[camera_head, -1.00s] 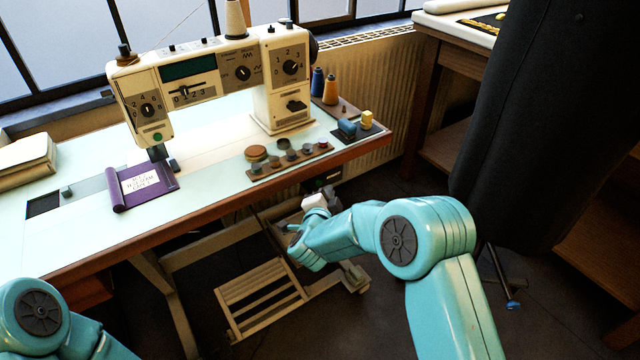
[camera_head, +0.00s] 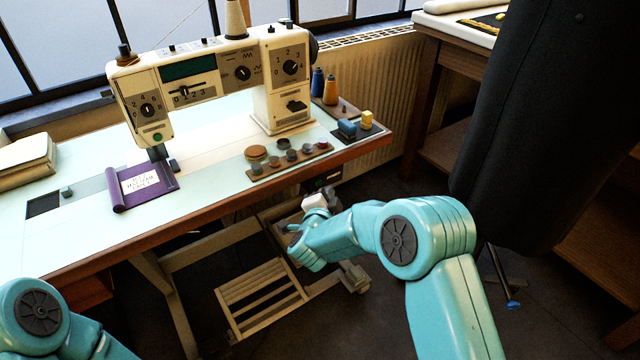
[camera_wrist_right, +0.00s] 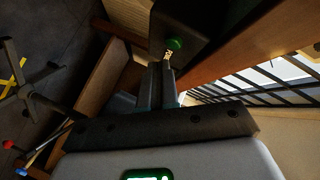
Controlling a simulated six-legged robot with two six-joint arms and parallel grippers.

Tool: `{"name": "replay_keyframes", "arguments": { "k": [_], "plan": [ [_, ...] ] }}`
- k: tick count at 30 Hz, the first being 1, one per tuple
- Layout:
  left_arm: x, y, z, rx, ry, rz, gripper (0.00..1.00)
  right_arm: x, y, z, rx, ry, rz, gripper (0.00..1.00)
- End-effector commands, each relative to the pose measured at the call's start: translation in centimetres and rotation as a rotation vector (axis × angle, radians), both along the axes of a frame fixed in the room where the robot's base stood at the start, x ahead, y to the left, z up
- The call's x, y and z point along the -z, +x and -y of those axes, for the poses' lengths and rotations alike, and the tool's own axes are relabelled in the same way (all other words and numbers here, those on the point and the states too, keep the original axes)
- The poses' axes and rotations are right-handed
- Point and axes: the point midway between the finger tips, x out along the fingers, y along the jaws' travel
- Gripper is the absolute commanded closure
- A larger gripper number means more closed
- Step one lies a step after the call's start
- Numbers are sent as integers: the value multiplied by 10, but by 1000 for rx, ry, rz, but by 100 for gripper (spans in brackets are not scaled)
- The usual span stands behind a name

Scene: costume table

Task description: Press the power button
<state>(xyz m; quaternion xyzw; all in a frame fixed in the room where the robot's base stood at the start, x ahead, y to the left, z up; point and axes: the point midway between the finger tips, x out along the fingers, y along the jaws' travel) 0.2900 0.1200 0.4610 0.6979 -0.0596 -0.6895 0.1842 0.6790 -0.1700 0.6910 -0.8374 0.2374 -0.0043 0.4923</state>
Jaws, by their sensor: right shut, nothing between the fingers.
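A round green button (camera_wrist_right: 174,43) sits on a dark box (camera_wrist_right: 190,28) in the right wrist view. In the head view a dark box (camera_head: 322,182) hangs under the front edge of the table, and its button is not clear there. My right gripper (camera_head: 331,194) is below that edge, close to the box. In the right wrist view its fingers (camera_wrist_right: 161,72) are shut and empty, pointing at the green button. I cannot tell whether they touch it. My left arm shows at the lower left, and its gripper is out of view.
A cream sewing machine (camera_head: 209,64) with its own small green button (camera_head: 158,137) stands on the table (camera_head: 215,205). A purple cloth (camera_head: 146,186) and a spool rack (camera_head: 290,160) lie there. A treadle (camera_head: 262,298) is below. A dark hanging form (camera_head: 545,120) stands at right.

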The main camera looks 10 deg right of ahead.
Motion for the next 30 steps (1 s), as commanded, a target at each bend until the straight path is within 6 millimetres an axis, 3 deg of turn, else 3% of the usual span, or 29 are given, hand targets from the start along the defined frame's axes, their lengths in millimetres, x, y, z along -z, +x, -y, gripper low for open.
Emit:
{"name": "replay_keyframes", "arguments": {
  "k": [30],
  "plan": [
    [4,0,0,0,0,0,57,0,9,-3,0,0,0,100]
  ]
}}
